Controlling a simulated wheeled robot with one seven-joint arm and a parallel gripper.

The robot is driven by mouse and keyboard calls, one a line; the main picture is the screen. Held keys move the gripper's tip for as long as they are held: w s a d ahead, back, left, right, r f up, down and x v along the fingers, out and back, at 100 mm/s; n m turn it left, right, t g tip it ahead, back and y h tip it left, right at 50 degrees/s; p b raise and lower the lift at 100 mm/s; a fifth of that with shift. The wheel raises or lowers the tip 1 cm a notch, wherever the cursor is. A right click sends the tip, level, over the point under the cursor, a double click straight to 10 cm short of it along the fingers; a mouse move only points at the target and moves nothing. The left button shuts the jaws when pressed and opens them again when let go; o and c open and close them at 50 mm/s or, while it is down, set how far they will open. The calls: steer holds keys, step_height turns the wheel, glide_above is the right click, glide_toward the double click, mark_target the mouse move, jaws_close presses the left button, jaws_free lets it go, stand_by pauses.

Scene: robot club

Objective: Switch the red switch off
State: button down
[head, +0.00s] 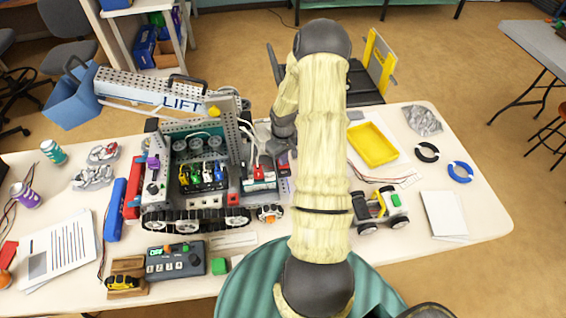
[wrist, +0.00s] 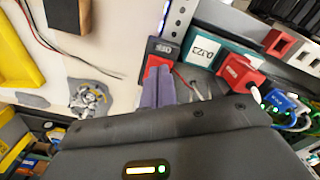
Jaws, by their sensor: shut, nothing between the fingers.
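The red switch (wrist: 164,47) shows at the upper middle of the wrist view, with a dark top and a white label that seems to read OFF. Its lower part is hidden by my fingers, and its lever position cannot be told. My gripper (wrist: 158,72) is shut and empty, its fingertips right at the switch; whether they touch it is unclear. In the head view my gripper (head: 285,158) points down at the right end of the tracked robot (head: 195,220), and my arm hides part of that area.
Beside the switch is a teal box (wrist: 205,48) with a red plug (wrist: 240,76) and cables. A yellow tray (head: 373,144) and a small wheeled robot (head: 380,208) lie right of my arm. A grey control box (head: 175,261) sits in front of the tracked robot.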

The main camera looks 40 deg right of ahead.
steer(key=shift+f+b, duration=0.55)
steer(key=shift+f, duration=0.25)
stand_by(0.4)
steer(key=shift+w+r+p, duration=0.15)
steer(key=shift+r+p, duration=0.5)
steer(key=shift+r, duration=0.1)
steer(key=shift+s+d+r+p, duration=0.1)
steer(key=shift+s+r+p, duration=0.1)
steer(key=shift+r+p, duration=1.95)
steer(key=shift+r, duration=0.65)
steer(key=shift+w, duration=0.1)
